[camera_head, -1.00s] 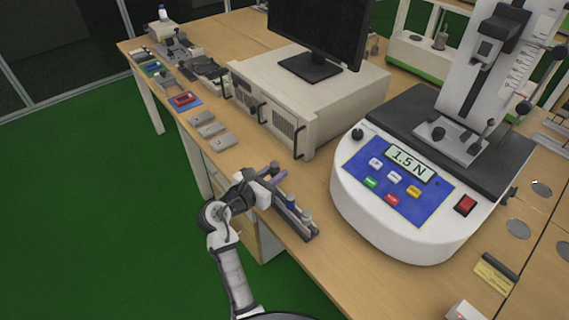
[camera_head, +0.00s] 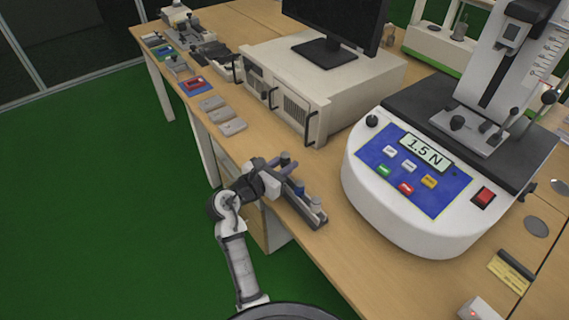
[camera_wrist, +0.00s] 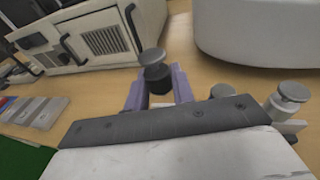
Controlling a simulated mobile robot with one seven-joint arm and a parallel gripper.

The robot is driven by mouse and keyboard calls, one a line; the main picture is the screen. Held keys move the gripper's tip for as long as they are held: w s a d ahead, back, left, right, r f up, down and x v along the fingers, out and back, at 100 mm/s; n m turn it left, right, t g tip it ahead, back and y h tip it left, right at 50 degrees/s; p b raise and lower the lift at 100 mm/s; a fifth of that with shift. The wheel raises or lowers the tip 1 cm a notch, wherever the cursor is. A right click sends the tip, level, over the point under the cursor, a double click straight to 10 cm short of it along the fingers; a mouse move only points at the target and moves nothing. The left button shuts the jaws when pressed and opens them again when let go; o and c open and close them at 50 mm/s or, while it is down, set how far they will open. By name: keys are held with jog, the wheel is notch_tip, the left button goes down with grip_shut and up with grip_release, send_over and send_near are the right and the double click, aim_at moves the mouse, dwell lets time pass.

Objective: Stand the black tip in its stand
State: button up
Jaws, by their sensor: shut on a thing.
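The black tip, a short black cylinder with a grey disc top (camera_wrist: 156,76), stands upright between the fingers of my gripper (camera_wrist: 158,90) in the wrist view. My gripper is shut on it. In the head view my gripper (camera_head: 284,164) is at the far end of the narrow dark stand (camera_head: 308,219) at the table's front edge. Other tips stand in it, one with a blue part (camera_head: 299,188) and a grey one (camera_head: 315,205). Grey-topped tips (camera_wrist: 291,92) also show at right in the wrist view. I cannot tell whether the black tip's lower end is in the stand.
A large white force tester (camera_head: 420,225) reading 1.5 N stands right of the stand. A beige instrument box (camera_head: 325,85) with a monitor is behind. Grey blocks (camera_head: 233,127) lie along the front edge at left. Bare wood lies between stand and tester.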

jog(key=shift+f, duration=0.35)
jog(key=shift+f, duration=0.65)
jog(key=shift+f, duration=0.2)
jog(key=shift+f, duration=0.35)
jog(key=shift+f, duration=0.55)
dwell(0.3)
jog(key=shift+f, duration=0.25)
jog(key=shift+s, duration=0.1)
